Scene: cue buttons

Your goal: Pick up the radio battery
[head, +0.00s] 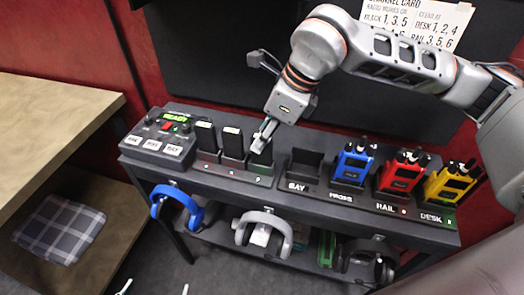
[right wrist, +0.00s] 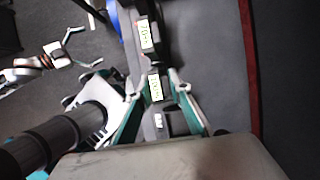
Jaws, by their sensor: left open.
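Several dark radio batteries stand upright in the black charger rack: a left one (head: 205,137), a middle one (head: 232,145) and a right one (head: 260,157). My right gripper (head: 262,135) points down at the top of the right one. In the right wrist view, the right gripper's fingers (right wrist: 156,86) stand on either side of a battery top with a pale label (right wrist: 155,91); I cannot tell whether they touch it. Another labelled top (right wrist: 147,35) lies beyond. My left gripper (right wrist: 80,50) shows at the left of the right wrist view, open and empty.
A cue box (head: 165,135) with a green READY display and three white buttons is left of the batteries. An empty BAY holder (head: 303,165) and blue (head: 353,163), red (head: 402,172) and yellow (head: 450,182) radios stand right. Headphones (head: 262,228) hang below.

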